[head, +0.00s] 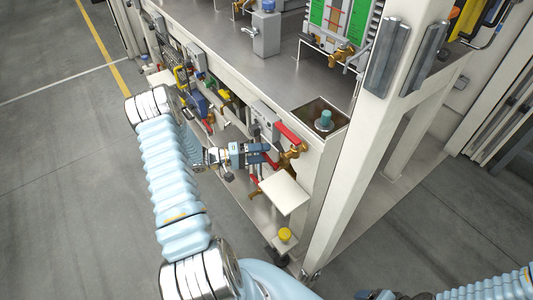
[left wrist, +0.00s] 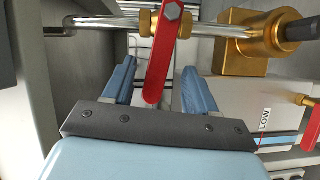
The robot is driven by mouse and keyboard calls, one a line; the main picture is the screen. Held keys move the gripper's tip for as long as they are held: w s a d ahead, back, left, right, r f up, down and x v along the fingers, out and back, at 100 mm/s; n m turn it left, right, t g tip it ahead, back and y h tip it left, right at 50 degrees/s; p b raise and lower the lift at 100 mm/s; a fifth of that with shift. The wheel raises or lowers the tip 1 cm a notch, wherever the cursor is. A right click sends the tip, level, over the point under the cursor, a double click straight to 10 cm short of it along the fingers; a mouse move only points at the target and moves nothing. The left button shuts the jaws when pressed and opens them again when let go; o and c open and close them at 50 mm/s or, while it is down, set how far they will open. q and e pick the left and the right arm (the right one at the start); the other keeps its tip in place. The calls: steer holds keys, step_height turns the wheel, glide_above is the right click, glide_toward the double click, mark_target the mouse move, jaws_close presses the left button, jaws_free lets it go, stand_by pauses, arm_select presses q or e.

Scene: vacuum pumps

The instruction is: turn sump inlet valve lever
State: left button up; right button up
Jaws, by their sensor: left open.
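My left gripper (head: 263,153) reaches in from the left at the front side of the pump bench. In the left wrist view its two blue fingers (left wrist: 158,80) are apart, with a red valve lever (left wrist: 160,65) between them. The lever hangs from a brass fitting on a metal pipe (left wrist: 105,23), and a gap shows on each side of it. In the head view the fingers partly hide this lever. Another red lever (head: 288,133) sits just above, next to a brass valve (head: 294,154). My right gripper (head: 388,295) shows only partly at the bottom edge.
A white plate (head: 284,194) sticks out below the brass valve. A yellow-capped part (head: 285,235) stands lower down. A white post (head: 350,150) rises to the right. A larger brass body (left wrist: 265,40) is right of the lever. The floor (head: 60,200) at left is clear.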

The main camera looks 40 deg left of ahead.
arm_select(q)
steer(key=shift+s+a, duration=0.5)
steer(key=shift+s, duration=0.05)
steer(key=shift+v, duration=3)
